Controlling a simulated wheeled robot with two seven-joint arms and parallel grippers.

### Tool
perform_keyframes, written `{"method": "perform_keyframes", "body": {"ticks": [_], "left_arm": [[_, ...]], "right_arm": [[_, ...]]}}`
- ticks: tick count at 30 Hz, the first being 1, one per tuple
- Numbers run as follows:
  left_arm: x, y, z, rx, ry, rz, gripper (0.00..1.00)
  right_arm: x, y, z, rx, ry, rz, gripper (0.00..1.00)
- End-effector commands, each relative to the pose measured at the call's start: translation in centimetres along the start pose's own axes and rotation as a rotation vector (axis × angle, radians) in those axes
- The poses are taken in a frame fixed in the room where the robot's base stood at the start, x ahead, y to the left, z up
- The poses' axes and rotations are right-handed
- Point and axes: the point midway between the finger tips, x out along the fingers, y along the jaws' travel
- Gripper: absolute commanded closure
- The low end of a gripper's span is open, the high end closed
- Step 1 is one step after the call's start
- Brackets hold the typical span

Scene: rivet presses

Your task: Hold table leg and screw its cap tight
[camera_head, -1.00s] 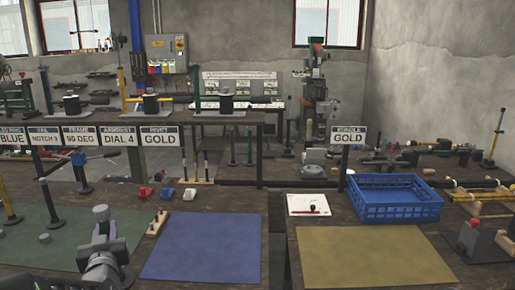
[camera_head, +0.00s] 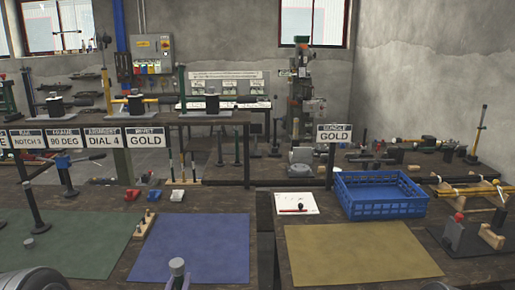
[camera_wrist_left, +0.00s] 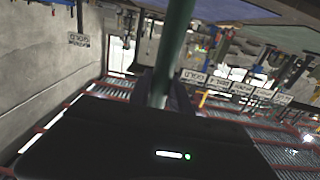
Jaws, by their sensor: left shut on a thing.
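My left gripper (camera_wrist_left: 165,100) is shut on a dark green pole, the table leg (camera_wrist_left: 174,45), in the left wrist view. The leg runs from the fingers up to the top edge of that view.
The blue mat (camera_head: 200,235) and yellow mat (camera_head: 350,255) are clear on top. A blue crate (camera_head: 380,210) stands behind the yellow mat. A wooden peg block (camera_head: 145,226) sits between the green mat (camera_head: 70,225) and blue mat. Upright posts stand at the left.

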Motion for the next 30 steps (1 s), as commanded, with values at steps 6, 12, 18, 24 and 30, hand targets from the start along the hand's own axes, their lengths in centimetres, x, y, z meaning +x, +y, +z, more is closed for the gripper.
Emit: {"method": "perform_keyframes", "body": {"ticks": [6, 12, 18, 24, 30], "left_arm": [[-0.2, 0.7, 0.9, 0.000, 0.004, 0.012, 1.00], [-0.2, 0.6, 1.0, 0.000, 0.005, 0.011, 1.00], [-0.2, 0.6, 1.0, 0.000, 0.004, 0.010, 1.00], [-0.3, 0.8, 1.1, 0.001, 0.003, 0.021, 1.00], [-1.4, 2.2, 1.9, 0.001, 0.000, 0.085, 1.00]], "right_arm": [[0.0, 0.0, 0.0, 0.000, 0.000, 0.000, 0.00], [0.0, 0.0, 0.0, 0.000, 0.000, 0.000, 0.00], [0.0, 0.0, 0.0, 0.000, 0.000, 0.000, 0.00], [0.0, 0.0, 0.0, 0.000, 0.000, 0.000, 0.00], [0.0, 0.0, 0.0, 0.000, 0.000, 0.000, 0.00]]}}
